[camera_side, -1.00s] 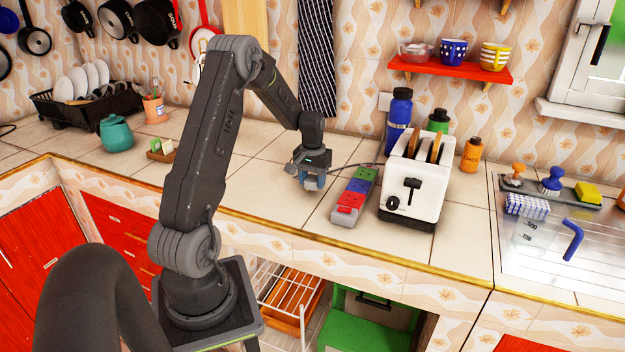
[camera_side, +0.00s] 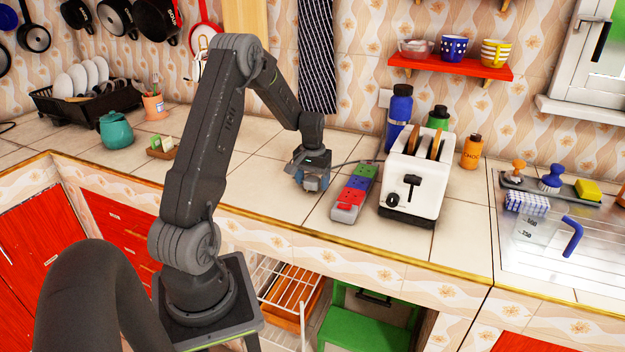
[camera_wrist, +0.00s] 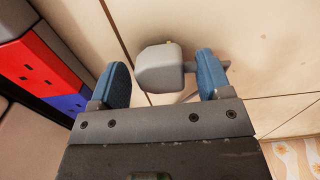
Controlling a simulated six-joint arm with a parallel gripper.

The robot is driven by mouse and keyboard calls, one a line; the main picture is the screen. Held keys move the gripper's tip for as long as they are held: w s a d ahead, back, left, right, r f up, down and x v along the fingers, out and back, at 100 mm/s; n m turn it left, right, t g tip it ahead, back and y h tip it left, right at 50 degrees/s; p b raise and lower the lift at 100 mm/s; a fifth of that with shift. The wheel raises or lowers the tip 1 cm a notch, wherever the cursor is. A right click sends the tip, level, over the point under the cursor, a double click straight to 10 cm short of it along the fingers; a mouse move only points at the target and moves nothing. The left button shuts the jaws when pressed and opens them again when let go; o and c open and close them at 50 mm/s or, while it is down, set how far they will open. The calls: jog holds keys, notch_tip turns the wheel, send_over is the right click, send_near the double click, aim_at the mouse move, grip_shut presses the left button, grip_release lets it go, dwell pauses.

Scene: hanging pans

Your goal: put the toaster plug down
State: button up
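The grey toaster plug (camera_wrist: 160,68) sits between the two blue-padded fingers of my gripper (camera_wrist: 164,80) in the wrist view. A clear gap shows between the plug and the left finger; the plug is nearer the right finger, and a short grey stub passes by that finger. My gripper is open around the plug, low at the countertop. In the side view my gripper (camera_side: 311,181) is left of the power strip and mostly hides the plug. The white toaster (camera_side: 413,178) stands right of the strip, and its cord (camera_side: 346,163) runs toward my gripper.
The power strip (camera_side: 354,192) with red, blue and green sockets lies close right of my gripper; it also shows in the wrist view (camera_wrist: 42,68). A blue bottle (camera_side: 398,115) stands behind the toaster. The tiled counter (camera_side: 235,175) left of my gripper is clear.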

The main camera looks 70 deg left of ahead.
aim_at(313, 179)
jog(key=shift+r, duration=0.1)
notch_tip(313, 179, up, 13)
jog(key=w+d+r+m+t, duration=0.1)
jog(key=d+r+m, duration=0.1)
jog(key=d+r, duration=0.5)
jog(key=s+d+r+m+t+y, duration=0.1)
jog(key=s+d+m, duration=0.15)
jog(key=d, duration=0.75)
jog(key=s+d+r+m+t, duration=0.2)
jog(key=s+d, duration=0.2)
jog(key=d, duration=0.6)
jog(key=s+d+f+m+t+h, duration=0.1)
jog(key=s+d+f+m, duration=0.1)
jog(key=s+d, duration=0.5)
jog(key=shift+s+d+t, duration=0.3)
jog(key=shift+s, duration=0.25)
